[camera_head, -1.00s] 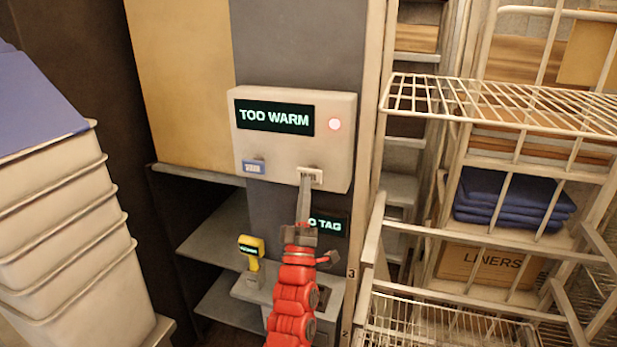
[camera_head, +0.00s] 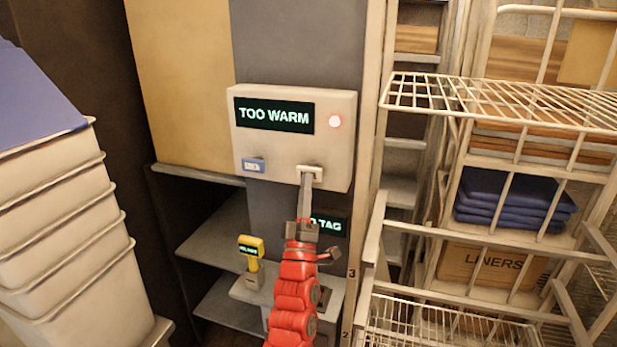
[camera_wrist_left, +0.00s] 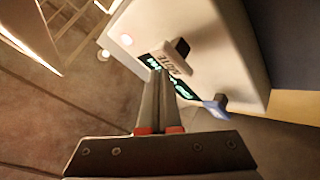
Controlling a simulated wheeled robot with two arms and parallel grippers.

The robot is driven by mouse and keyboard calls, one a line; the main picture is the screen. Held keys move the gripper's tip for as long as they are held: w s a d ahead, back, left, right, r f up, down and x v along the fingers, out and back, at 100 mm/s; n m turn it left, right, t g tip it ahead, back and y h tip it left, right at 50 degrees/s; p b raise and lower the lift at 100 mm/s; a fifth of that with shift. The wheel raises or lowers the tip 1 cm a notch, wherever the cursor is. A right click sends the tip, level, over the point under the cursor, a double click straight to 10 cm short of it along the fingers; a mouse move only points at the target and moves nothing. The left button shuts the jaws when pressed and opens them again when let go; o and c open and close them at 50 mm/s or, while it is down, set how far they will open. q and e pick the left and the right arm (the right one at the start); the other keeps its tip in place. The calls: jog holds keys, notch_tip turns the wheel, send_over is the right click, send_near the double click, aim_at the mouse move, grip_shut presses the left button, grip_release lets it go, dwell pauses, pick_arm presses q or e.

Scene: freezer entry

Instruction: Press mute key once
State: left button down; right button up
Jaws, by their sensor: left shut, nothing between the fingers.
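The pale control box (camera_head: 290,144) hangs on a grey wall panel, its display (camera_head: 274,115) reading TOO WARM. The white mute key (camera_head: 310,170) is at its lower right; its lettered face (camera_wrist_left: 170,64) also shows in the left wrist view. My left gripper (camera_head: 308,179) is shut and empty, with its tips at the lower edge of this key in the picture. In the left wrist view the shut fingertips (camera_wrist_left: 160,74) overlap the key's edge. I cannot tell whether they touch it. My right gripper is not in view.
A yellow handheld device (camera_head: 250,255) stands below. Stacked white bins (camera_head: 65,215) are at left, a wire rack (camera_head: 480,105) at right.

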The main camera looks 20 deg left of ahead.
pick_arm(q)
jog(key=shift+w+b, duration=0.5)
jog(key=shift+b, duration=0.05)
dwell(0.5)
jog(key=shift+s, duration=0.15)
dwell(0.3)
jog(key=shift+s+b, duration=0.35)
jog(key=shift+s, duration=0.45)
jog(key=s+b, duration=0.1)
jog(key=s, duration=0.4)
